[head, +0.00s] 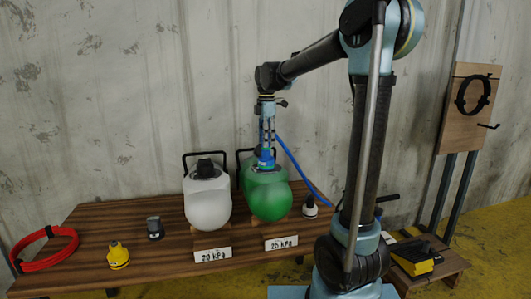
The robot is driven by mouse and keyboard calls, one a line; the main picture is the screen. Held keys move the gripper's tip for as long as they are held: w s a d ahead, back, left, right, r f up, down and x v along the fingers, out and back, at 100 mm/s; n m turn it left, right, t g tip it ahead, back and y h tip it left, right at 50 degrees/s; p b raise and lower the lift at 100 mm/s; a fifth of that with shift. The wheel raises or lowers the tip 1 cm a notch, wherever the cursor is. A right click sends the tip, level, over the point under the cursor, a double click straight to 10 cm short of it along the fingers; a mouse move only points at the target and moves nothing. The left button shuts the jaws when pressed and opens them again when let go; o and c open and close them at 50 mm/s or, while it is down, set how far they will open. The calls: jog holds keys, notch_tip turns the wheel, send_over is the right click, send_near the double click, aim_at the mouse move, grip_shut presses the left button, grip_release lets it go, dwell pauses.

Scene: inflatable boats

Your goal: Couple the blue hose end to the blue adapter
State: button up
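My gripper (267,147) points straight down over the green inflatable shape (268,197). Its fingers are closed around the upper part of a blue piece, where the blue hose (300,173) rises to the fingers; I take this as the blue hose end. The blue piece (266,159) stands upright at the top of the green shape. At this size I cannot tell hose end from blue adapter, or whether the two touch or are joined. The hose runs down to the right behind my arm.
A white shape (208,208) with a black cap stands close at left. Yellow (118,256), grey (155,229) and white-and-dark (310,208) fittings stand on the wooden table (88,226). A red hose coil (45,262) lies at far left. My arm covers the table's right side.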

notch_tip(320, 180, up, 12)
jog(key=shift+f, duration=0.1)
dwell(0.6)
